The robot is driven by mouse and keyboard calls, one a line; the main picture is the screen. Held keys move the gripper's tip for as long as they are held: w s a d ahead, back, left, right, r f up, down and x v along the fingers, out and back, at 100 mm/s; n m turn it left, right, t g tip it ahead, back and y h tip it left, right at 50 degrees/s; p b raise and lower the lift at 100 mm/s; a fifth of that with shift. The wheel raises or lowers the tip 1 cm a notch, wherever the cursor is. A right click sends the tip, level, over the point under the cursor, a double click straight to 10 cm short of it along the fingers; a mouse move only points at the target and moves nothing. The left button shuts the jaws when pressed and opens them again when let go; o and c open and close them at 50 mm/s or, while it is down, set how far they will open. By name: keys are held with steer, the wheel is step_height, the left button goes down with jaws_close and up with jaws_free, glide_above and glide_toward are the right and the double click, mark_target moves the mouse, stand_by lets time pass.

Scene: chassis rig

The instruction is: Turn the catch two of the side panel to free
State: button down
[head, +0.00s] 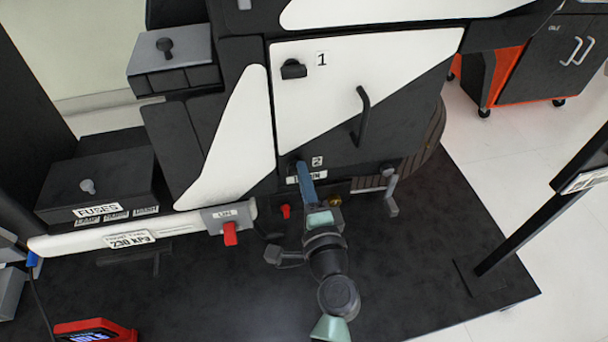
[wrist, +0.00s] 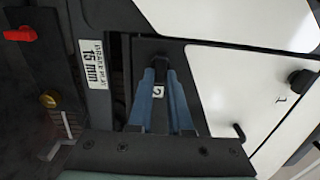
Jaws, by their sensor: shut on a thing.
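The side panel (head: 330,95) is white and black and stands flat against the chassis, with a black handle (head: 362,115) on it. Catch one (head: 293,69) is a dark knob beside label 1; in the wrist view it is at the right (wrist: 301,82). Catch two sits at the panel's lower edge beside label 2 (head: 317,161), mostly hidden by my fingers; a dark part of it (wrist: 161,59) shows at the fingertips in the wrist view. My gripper (head: 301,167), with blue fingers, is shut on catch two; its fingertips also show in the wrist view (wrist: 161,72).
A red-handled switch (head: 230,233) and a small red knob (head: 285,211) are left of my arm. A grey lever (head: 390,192) hangs at the right. A fuse box (head: 95,185) stands at far left. A dark post (head: 540,205) rises at right.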

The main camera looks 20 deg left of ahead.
stand_by(0.4)
steer(key=c, duration=0.8)
jaws_free()
steer(key=shift+c, duration=0.2)
steer(key=shift+s+d, duration=0.1)
steer(key=p+v, duration=0.2)
steer(key=v, duration=1)
steer(key=shift+s+d, duration=0.2)
steer(key=shift+s, duration=0.1)
